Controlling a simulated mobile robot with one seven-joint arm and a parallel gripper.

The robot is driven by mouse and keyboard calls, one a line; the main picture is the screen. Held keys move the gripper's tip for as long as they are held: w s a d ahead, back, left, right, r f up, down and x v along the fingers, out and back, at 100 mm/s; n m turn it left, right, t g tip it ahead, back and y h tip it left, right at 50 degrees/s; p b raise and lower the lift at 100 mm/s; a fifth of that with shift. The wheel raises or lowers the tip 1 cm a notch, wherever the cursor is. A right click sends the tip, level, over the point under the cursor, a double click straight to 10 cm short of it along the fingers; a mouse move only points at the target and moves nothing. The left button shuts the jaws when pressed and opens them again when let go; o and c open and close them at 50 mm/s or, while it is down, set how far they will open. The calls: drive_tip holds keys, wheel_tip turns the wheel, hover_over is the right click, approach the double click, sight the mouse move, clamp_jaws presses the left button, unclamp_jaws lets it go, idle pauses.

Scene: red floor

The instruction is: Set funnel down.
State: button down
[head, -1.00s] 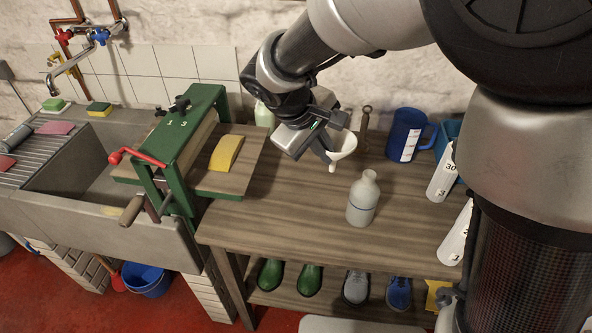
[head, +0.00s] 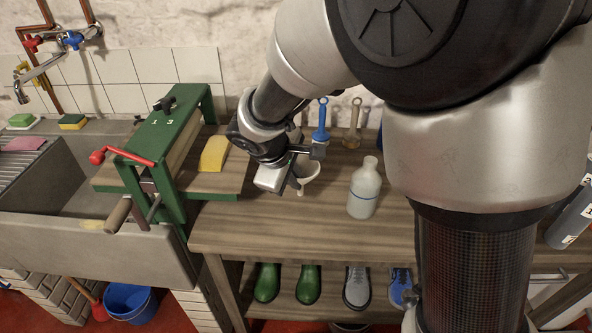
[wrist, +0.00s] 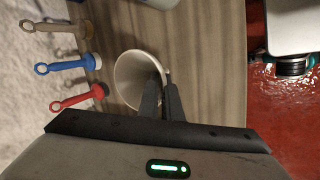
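The white funnel (head: 309,166) is held over the wooden bench (head: 330,228), mouth up and spout down, left of the white bottle (head: 364,190). My gripper (head: 293,172) is at the funnel's near-left side in the head view. In the wrist view my gripper's two dark fingers (wrist: 161,98) are close together on the rim of the funnel (wrist: 127,80). The spout's tip shows in the head view, but I cannot tell whether it touches the bench.
A blue-handled tool (head: 321,122) and a brown-handled one (head: 353,125) stand at the back; a red-handled one (wrist: 80,101) shows in the wrist view. Bare bench lies in front of the funnel.

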sight(299, 195)
drive_tip(key=shift+f+b, duration=0.4)
drive_tip(key=shift+f, duration=1.35)
drive_tip(key=shift+f, duration=0.15)
drive_tip(key=c, duration=1.9)
unclamp_jaws()
drive_tip(key=shift+c, duration=0.2)
